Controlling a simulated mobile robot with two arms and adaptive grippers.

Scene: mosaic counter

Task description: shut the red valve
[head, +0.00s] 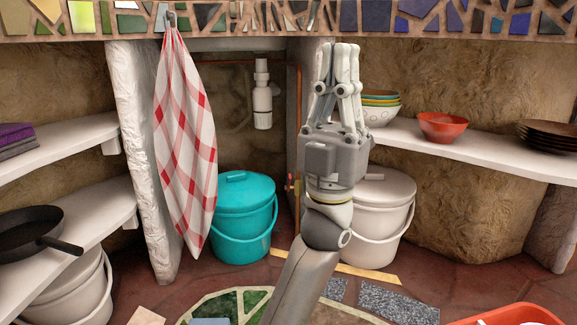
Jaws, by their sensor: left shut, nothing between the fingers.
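A small red valve handle (290,187) shows low under the counter, between the turquoise bucket and my arm. It sits by a brass fitting on a thin copper pipe (298,120) that runs down beside a pale pillar. I cannot tell how far the valve is turned. My left gripper (343,50) points up, above and to the right of the valve in the picture. Its fingers are together with nothing between them, apart from the valve. My right gripper is not in view.
A turquoise lidded bucket (245,217) stands left of the valve, and a white lidded bucket (392,205) stands behind my arm. A checked towel (185,150) hangs from the counter edge (240,20). Bowls (442,127) and plates (550,136) sit on the right shelf.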

